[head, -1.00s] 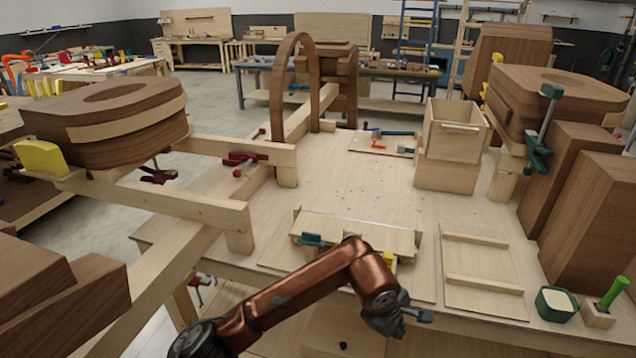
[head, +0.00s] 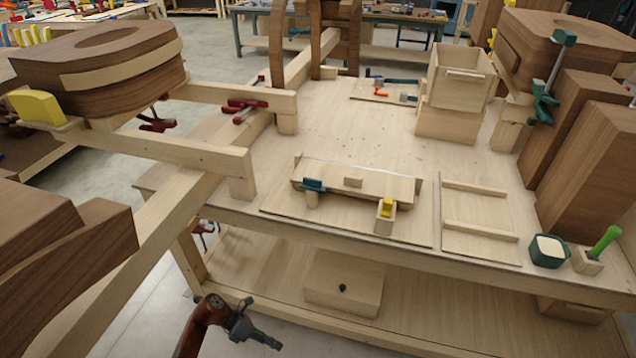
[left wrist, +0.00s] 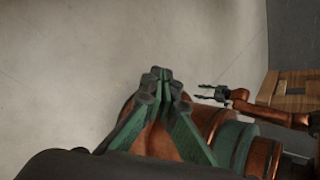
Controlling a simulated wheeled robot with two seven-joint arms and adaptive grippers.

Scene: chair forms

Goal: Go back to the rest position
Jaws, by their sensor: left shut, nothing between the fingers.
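My left gripper (head: 270,339) shows low in the head view, in front of and below the workbench (head: 375,115), clear of its edge. In the left wrist view its green and dark fingers (left wrist: 161,76) meet at the tips with nothing between them. My right gripper (left wrist: 208,92) shows small in the left wrist view at the end of its copper arm. Its two fingers stand apart and hold nothing that I can see. It is out of the head view.
The bench carries a clamped board assembly (head: 358,182), a wooden box (head: 458,80), a green cup (head: 548,250) and a green-handled tool (head: 605,240). A block (head: 343,282) sits on the lower shelf. Grey floor is bare below.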

